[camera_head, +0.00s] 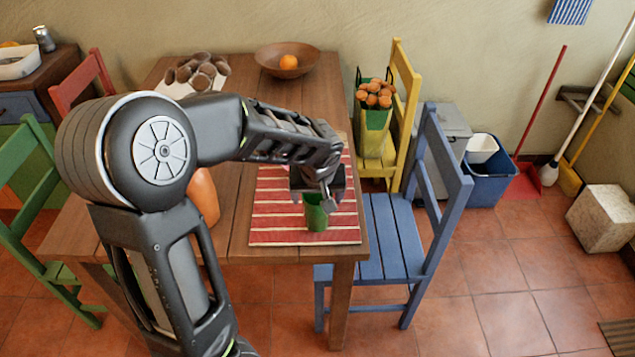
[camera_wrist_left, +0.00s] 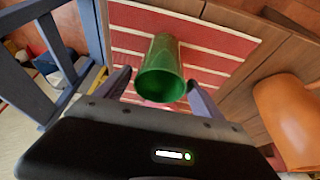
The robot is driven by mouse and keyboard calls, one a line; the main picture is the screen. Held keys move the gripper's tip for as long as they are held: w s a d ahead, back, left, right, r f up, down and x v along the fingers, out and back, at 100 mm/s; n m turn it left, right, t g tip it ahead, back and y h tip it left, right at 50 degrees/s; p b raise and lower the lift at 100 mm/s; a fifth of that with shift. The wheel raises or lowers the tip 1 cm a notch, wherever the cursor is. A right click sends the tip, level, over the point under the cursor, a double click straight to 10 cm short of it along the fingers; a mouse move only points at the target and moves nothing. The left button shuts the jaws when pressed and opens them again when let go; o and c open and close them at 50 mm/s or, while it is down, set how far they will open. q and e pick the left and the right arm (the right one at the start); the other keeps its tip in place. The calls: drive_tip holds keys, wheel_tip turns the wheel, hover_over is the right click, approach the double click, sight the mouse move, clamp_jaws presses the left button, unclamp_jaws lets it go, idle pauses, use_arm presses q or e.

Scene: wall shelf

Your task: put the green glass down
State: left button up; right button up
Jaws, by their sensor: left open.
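The green glass (camera_head: 316,213) stands on the red-and-white striped placemat (camera_head: 272,236) near the front right corner of the wooden table. My left gripper (camera_head: 323,190) is just behind and over the glass in the head view. In the left wrist view the glass (camera_wrist_left: 161,72) lies between the two fingers of my left gripper (camera_wrist_left: 160,90), with a gap beside it. The fingers are open. The glass's base appears to rest on the placemat. My right gripper is in neither view.
An orange vase (camera_head: 204,195) stands left of the placemat, partly behind my arm; it also shows in the wrist view (camera_wrist_left: 290,115). A bowl with an orange (camera_head: 287,60) is at the back. A blue chair (camera_head: 392,235) and a yellow chair (camera_head: 401,110) border the table's right side.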

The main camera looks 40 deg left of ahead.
use_arm(q)
drive_tip(key=v, duration=0.9)
drive_tip(key=w+d+f+m+t+h, duration=0.2)
drive_tip(key=w+d+f+m, duration=0.15)
drive_tip(key=d, duration=0.35)
drive_tip(key=d+f+m+h, duration=0.4)
drive_tip(key=d+f, duration=1)
drive_tip(key=f, duration=0.1)
drive_tip(key=s+d+f+n+g, duration=0.1)
drive_tip(key=s+d+f+g, duration=0.1)
drive_tip(key=s+f, duration=0.7)
drive_tip(key=s+d+f+n+g, duration=0.1)
drive_tip(key=s+d+f+g, duration=0.2)
drive_tip(key=s+f, duration=0.6)
drive_tip(key=s+d, duration=0.1)
drive_tip(key=s, duration=0.1)
drive_tip(key=shift+s+d+h, duration=0.2)
drive_tip(key=shift+s+h, duration=0.15)
drive_tip(key=shift+h, duration=0.05)
